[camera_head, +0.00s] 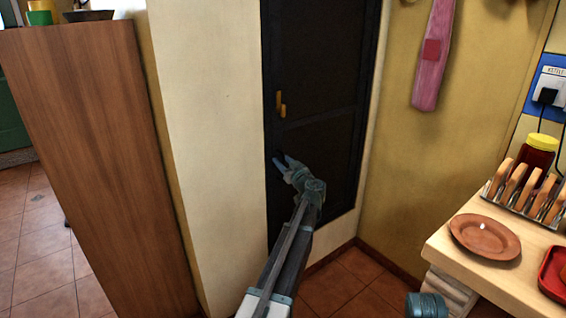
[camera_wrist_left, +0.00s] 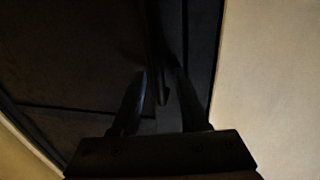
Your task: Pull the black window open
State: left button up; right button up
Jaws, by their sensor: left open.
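The black window (camera_head: 325,70) is a tall dark framed panel set in the cream wall, and it looks closed. A small yellow handle (camera_head: 281,104) sits on its left frame. My left gripper (camera_head: 282,161) is open in front of the window's left frame, a little below the yellow handle. In the left wrist view, the open fingers of my left gripper (camera_wrist_left: 160,78) point at the dark window (camera_wrist_left: 75,65). A dark narrow shape shows between the fingers, too dim to identify or to tell if it is touched.
A wooden cabinet side (camera_head: 90,150) stands at the left. A counter (camera_head: 470,255) at the right holds a brown plate (camera_head: 485,237), a toast rack (camera_head: 522,195) and a jar (camera_head: 538,155). Tiled floor shows below the window.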

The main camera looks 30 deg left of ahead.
pick_arm(q)
grip_shut()
dwell(0.3)
dwell(1.2)
